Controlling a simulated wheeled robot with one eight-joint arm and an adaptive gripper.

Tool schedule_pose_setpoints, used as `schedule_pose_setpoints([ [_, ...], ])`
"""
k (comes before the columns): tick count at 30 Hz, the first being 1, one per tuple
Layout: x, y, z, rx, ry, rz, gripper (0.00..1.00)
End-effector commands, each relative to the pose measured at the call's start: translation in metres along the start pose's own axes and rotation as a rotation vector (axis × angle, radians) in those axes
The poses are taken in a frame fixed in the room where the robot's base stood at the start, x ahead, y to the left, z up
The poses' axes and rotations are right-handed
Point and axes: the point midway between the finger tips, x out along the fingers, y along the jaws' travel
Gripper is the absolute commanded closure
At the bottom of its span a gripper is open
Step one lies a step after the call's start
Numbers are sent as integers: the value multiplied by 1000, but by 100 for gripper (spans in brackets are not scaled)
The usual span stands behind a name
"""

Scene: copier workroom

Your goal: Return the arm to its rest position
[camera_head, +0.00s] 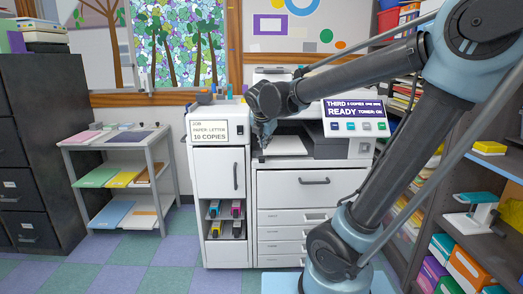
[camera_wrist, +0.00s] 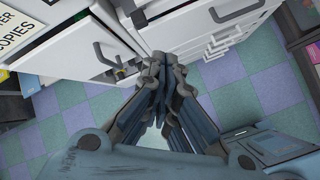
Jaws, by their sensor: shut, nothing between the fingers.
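My arm rises from its blue base at the lower right, bends at the upper right and reaches left across the copier. My gripper (camera_head: 263,148) hangs at the arm's end, in front of the copier's output area, pointing down. In the wrist view my gripper (camera_wrist: 160,62) has its fingers together, with nothing between them. The copier (camera_head: 308,192) stands behind the gripper, and its lit panel (camera_head: 355,108) reads READY. I cannot tell whether the gripper touches the copier; it looks apart from it in the wrist view.
A white cabinet (camera_head: 220,165) with a job sign (camera_head: 209,131) and toner cartridges stands left of the copier. A paper cart (camera_head: 119,150) stands further left beside a dark file cabinet (camera_head: 45,140). Shelves (camera_head: 470,235) crowd the right. Checkered floor (camera_head: 140,255) at front left is clear.

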Motion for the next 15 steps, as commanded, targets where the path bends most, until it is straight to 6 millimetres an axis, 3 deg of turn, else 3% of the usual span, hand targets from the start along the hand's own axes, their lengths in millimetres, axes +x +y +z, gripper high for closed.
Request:
schedule_pose_setpoints([
  [1,2,-26,2,120,10,-29,100],
  [6,3,-100,-3,553,41,-122,100],
  [15,1,-215,-41,1316,38,-300,100],
])
